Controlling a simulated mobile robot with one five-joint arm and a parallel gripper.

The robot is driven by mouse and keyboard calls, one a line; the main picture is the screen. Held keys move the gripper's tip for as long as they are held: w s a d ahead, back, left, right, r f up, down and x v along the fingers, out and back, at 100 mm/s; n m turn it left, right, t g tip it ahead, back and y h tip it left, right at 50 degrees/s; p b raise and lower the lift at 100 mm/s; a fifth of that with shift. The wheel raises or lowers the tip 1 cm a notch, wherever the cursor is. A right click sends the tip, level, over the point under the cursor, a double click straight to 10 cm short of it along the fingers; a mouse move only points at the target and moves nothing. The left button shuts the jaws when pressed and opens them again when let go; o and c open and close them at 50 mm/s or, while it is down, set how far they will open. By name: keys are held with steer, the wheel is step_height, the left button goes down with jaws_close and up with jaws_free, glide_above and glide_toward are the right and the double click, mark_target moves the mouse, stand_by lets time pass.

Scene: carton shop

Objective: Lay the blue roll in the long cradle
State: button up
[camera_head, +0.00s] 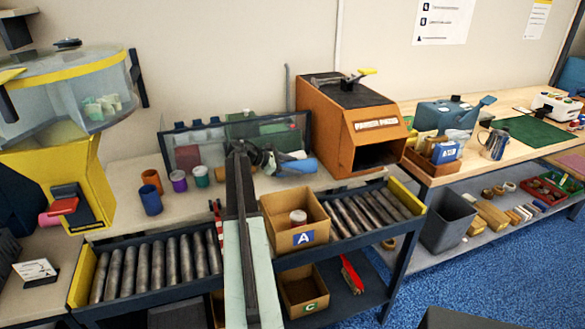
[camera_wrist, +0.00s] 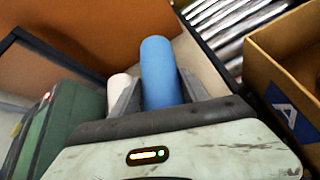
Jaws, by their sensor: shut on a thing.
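The blue roll (camera_head: 303,167) lies level in the jaws of my gripper (camera_head: 283,162), over the back of the bench, left of the orange machine. In the wrist view the blue roll (camera_wrist: 160,65) stands out between the two grey fingers of my gripper (camera_wrist: 153,95), which is shut on it. Its near end is hidden by the gripper body. I cannot tell whether the roll touches anything beneath it. I cannot make out the long cradle for certain in either view.
The orange machine (camera_head: 350,125) stands close right of the roll. An open carton marked A (camera_head: 292,222) sits on the roller conveyor (camera_head: 158,268) in front. Several coloured upright rolls (camera_head: 151,200) stand at left. A pale cylinder (camera_wrist: 118,88) is beside the left finger.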

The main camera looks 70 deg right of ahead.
mark_target(293, 162)
step_height(293, 162, up, 8)
steer(key=p, duration=0.7)
steer(key=shift+r, duration=0.25)
